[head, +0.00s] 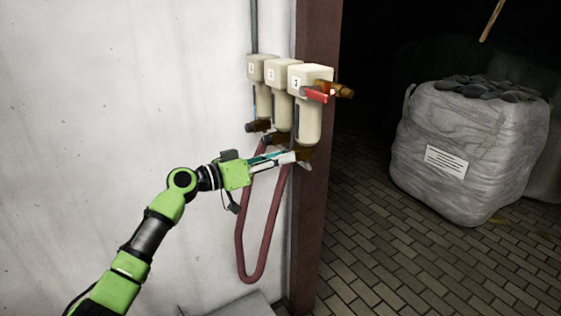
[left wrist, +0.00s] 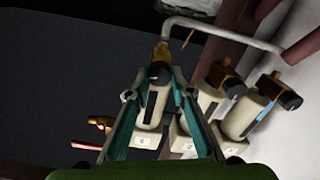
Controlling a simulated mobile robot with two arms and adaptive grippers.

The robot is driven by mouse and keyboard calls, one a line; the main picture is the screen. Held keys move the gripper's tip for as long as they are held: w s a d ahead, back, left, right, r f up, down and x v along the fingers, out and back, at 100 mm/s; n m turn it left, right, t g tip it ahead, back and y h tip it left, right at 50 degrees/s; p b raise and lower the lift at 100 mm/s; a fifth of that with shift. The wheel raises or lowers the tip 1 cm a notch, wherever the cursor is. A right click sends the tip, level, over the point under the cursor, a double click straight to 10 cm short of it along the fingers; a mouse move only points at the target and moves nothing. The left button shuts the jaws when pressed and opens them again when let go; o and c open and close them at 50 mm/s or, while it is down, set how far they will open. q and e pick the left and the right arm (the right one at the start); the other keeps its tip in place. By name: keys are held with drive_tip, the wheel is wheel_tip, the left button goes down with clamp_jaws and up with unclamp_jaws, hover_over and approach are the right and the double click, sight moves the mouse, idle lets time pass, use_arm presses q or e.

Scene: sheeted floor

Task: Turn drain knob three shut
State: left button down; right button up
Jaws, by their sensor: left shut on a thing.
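Three cream filter units hang in a row on the wall by the brown post. The nearest, unit three (head: 308,118), has a "3" on its head. Its brown drain knob (head: 304,153) is at the bottom of its bowl. My left gripper (head: 290,158) reaches this knob from the left and is shut on it. In the left wrist view, my gripper's two teal fingers (left wrist: 158,95) flank the lower end of unit three, with the brass-coloured knob (left wrist: 160,62) between and beyond them. The knob's exact angle is hard to tell. My right gripper is not in view.
Units one (head: 262,95) and two (head: 282,105) hang close beside, with their own knobs. A red lever (head: 318,95) sticks out from unit three. A dark red hose (head: 245,262) loops below. A large wrapped sack (head: 465,150) stands on the paved floor at right.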

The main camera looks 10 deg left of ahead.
use_arm(q)
drive_tip(key=shift+w+a+f+n+p, duration=0.1)
drive_tip(key=shift+n+p, duration=1.85)
drive_tip(key=shift+n, duration=5.35)
drive_tip(key=c, duration=1.8)
unclamp_jaws()
drive_tip(key=shift+f, duration=0.1)
drive_tip(key=v, duration=1.2)
